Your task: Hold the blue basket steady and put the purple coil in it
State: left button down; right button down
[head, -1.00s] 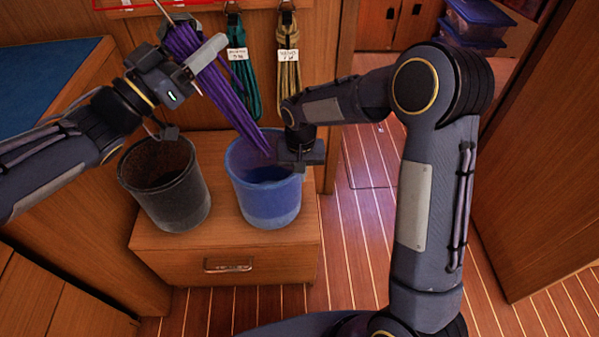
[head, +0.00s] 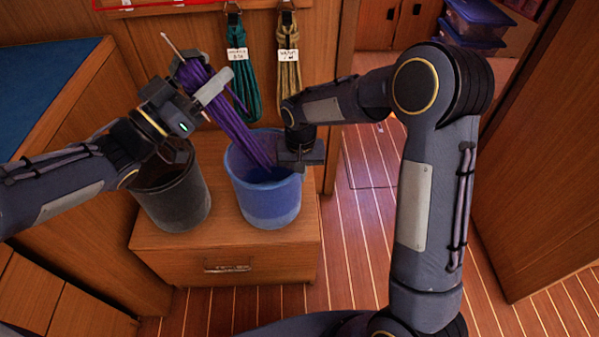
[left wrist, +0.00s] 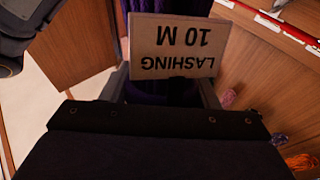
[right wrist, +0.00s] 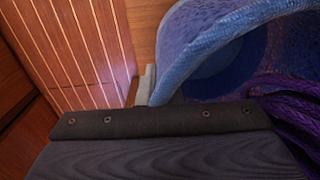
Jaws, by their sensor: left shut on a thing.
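The purple coil (head: 235,125) hangs slantwise from my left gripper (head: 201,82), which is shut on its upper part. Its lower end is inside the mouth of the blue basket (head: 270,207), which stands upright on the wooden cabinet. The left wrist view shows the coil's tag (left wrist: 175,48), upside down, reading "LASHING 10 M". My right gripper (head: 298,155) is at the basket's right rim. In the right wrist view one finger lies against the outside of the rim (right wrist: 205,50); the other finger is hidden. The coil's strands (right wrist: 295,115) show inside the basket there.
A black basket (head: 175,195) stands left of the blue one on the cabinet (head: 225,250), partly under my left arm. A teal coil (head: 244,85) and a tan coil (head: 288,70) hang on the wall behind. Open floor lies to the right.

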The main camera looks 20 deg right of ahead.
pick_arm(q)
jog(key=shift+r, duration=0.1)
jog(key=shift+c, duration=2.2)
grip_release()
jog(key=shift+a, duration=0.1)
jog(key=v, duration=1.2)
pick_arm(e)
jog(key=c, duration=1.6)
grip_release()
jog(key=shift+o, duration=0.3)
notch_tip(320, 180, up, 12)
jog(key=shift+d+r, duration=0.1)
jog(key=shift+d, duration=0.05)
